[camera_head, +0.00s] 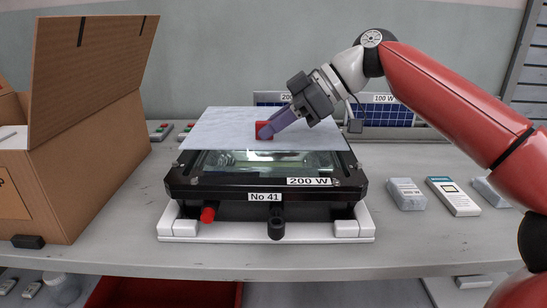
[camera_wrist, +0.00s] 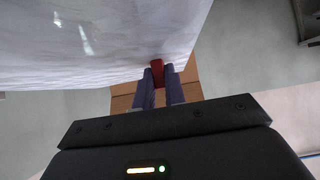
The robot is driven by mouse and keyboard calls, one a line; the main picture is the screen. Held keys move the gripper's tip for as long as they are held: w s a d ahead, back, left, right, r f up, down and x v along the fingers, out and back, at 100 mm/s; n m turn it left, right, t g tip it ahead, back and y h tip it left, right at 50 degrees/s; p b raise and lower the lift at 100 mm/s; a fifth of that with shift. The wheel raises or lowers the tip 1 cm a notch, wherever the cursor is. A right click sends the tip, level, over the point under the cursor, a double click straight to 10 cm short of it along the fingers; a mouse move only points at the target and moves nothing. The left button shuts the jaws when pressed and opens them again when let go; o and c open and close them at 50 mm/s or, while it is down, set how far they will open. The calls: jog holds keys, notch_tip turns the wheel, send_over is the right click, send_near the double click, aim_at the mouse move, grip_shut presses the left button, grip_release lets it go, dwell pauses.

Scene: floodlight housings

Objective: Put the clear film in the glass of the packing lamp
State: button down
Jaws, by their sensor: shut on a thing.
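The clear film (camera_head: 222,129) is a pale translucent sheet with a red tab (camera_head: 263,130). My gripper (camera_head: 272,127) is shut on the red tab and holds the film roughly level above the lamp. In the wrist view the film (camera_wrist: 90,40) fills the upper left, and the gripper's purple fingers (camera_wrist: 159,85) close on the red tab (camera_wrist: 157,72). The packing lamp (camera_head: 220,205) is a black housing marked "No 41" and "200 W", lying face up in a white cradle (camera_head: 180,228). Its glass (camera_head: 265,162) shows at the front; the film hides the rear part.
An open cardboard box (camera_head: 85,165) stands close on the left. Solar panels (camera_head: 405,115) lean at the back, partly behind my arm. A red bin (camera_head: 160,293) is below the front edge.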

jog(key=shift+f+b, duration=0.3)
jog(key=shift+f, duration=2.6)
jog(key=shift+f, duration=0.15)
jog(key=c, duration=1.5)
grip_release()
jog(key=shift+o, duration=0.2)
jog(key=shift+r, duration=0.2)
jog(key=p+v, duration=0.1)
jog(key=v, duration=0.9)
jog(key=shift+d+r, duration=0.6)
jog(key=shift+d, duration=0.2)
